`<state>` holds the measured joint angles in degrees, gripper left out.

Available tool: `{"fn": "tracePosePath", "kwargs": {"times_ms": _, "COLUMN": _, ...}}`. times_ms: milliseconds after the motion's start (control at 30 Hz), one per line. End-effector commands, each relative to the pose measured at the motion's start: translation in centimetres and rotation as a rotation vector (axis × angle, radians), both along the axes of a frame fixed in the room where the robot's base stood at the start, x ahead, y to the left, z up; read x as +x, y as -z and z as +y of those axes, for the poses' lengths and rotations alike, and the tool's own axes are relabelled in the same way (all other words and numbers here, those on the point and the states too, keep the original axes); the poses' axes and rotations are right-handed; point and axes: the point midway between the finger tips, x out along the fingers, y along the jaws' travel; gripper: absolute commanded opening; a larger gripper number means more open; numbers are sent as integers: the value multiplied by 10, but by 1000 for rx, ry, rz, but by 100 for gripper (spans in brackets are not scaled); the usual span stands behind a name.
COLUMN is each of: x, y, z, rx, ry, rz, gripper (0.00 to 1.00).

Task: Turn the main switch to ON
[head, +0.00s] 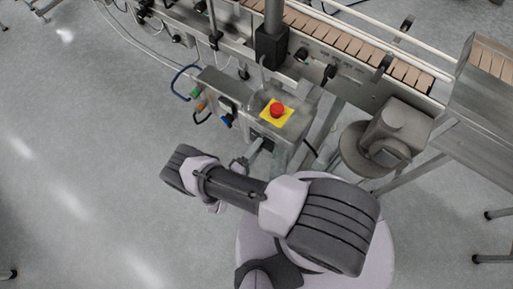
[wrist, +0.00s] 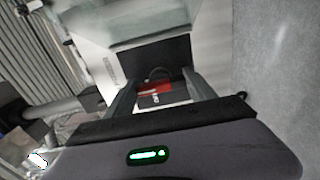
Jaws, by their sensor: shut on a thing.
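The main switch (wrist: 154,88) shows in the wrist view as a red part with a dark, lettered piece in front of a black plate. My gripper (wrist: 160,92) has one finger on each side of it and is shut on it. The lettering is too blurred to read, so I cannot tell the switch position. In the head view my gripper (head: 259,148) reaches the front of a grey control box (head: 288,139); the switch itself is hidden there.
A red emergency button (head: 277,110) on a yellow plate sits on top of the box, close above my gripper. Cabled connectors (head: 197,92) are left of it. A conveyor (head: 350,45) runs behind. The floor (head: 90,150) at left is clear.

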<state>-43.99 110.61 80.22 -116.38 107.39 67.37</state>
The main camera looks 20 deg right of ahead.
Motion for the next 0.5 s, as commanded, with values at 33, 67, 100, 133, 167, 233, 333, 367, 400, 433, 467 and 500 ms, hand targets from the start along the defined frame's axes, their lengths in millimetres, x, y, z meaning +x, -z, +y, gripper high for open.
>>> {"fn": "tracePosePath", "kwargs": {"times_ms": 33, "x": 0, "y": 0, "z": 0, "rx": 1, "ry": 0, "rz": -1, "gripper": 23}}
{"fn": "tracePosePath", "kwargs": {"times_ms": 67, "x": 0, "y": 0, "z": 0, "rx": 1, "ry": 0, "rz": -1, "gripper": 23}}
{"fn": "tracePosePath", "kwargs": {"times_ms": 100, "x": 0, "y": 0, "z": 0, "rx": 1, "ry": 0, "rz": -1, "gripper": 23}}
{"fn": "tracePosePath", "kwargs": {"times_ms": 133, "x": 0, "y": 0, "z": 0, "rx": 1, "ry": 0, "rz": -1, "gripper": 69}}
{"fn": "tracePosePath", "kwargs": {"times_ms": 167, "x": 0, "y": 0, "z": 0, "rx": 1, "ry": 0, "rz": -1, "gripper": 75}}
{"fn": "tracePosePath", "kwargs": {"times_ms": 233, "x": 0, "y": 0, "z": 0, "rx": 1, "ry": 0, "rz": -1, "gripper": 85}}
{"fn": "tracePosePath", "kwargs": {"times_ms": 333, "x": 0, "y": 0, "z": 0, "rx": 0, "ry": 0, "rz": 0, "gripper": 85}}
{"fn": "tracePosePath", "kwargs": {"times_ms": 367, "x": 0, "y": 0, "z": 0, "rx": 0, "ry": 0, "rz": 0, "gripper": 85}}
{"fn": "tracePosePath", "kwargs": {"times_ms": 400, "x": 0, "y": 0, "z": 0, "rx": 0, "ry": 0, "rz": 0, "gripper": 85}}
{"fn": "tracePosePath", "kwargs": {"times_ms": 433, "x": 0, "y": 0, "z": 0, "rx": 0, "ry": 0, "rz": 0, "gripper": 85}}
{"fn": "tracePosePath", "kwargs": {"times_ms": 467, "x": 0, "y": 0, "z": 0, "rx": 0, "ry": 0, "rz": 0, "gripper": 85}}
{"fn": "tracePosePath", "kwargs": {"times_ms": 500, "x": 0, "y": 0, "z": 0, "rx": 0, "ry": 0, "rz": 0, "gripper": 85}}
